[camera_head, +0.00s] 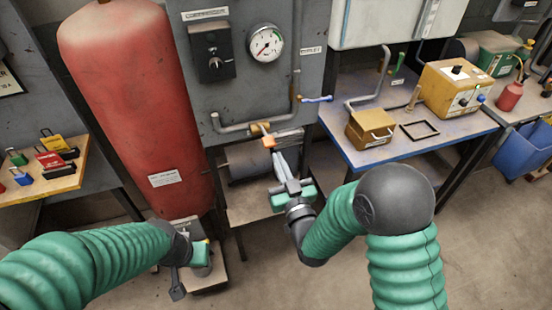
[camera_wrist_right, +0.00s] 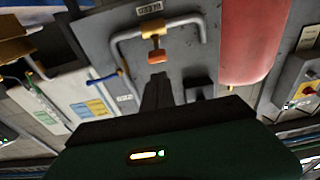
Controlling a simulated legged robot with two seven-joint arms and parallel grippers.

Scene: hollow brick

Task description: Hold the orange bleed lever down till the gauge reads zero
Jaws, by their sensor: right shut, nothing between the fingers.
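The orange bleed lever (camera_head: 268,142) sits on a brass valve on the pipe low on the grey panel. It also shows in the right wrist view (camera_wrist_right: 157,56), near a "BLEED" label. The round white gauge (camera_head: 266,43) is higher on the panel; its needle is too small to read surely. My right gripper (camera_head: 278,157) is shut and empty, its tips just below the lever in the head view. In the wrist view its fingers (camera_wrist_right: 157,82) point at the lever with a small apparent gap; contact cannot be confirmed. My left gripper (camera_head: 188,268) hangs low by the red tank's base, its jaws unclear.
A large red tank (camera_head: 132,95) stands left of the panel. A black knob box (camera_head: 212,51) is beside the gauge, and a blue-handled valve (camera_head: 317,99) is to the right. A workbench (camera_head: 345,140) with yellow boxes stands right. Padlocks lie on a left shelf (camera_head: 60,185).

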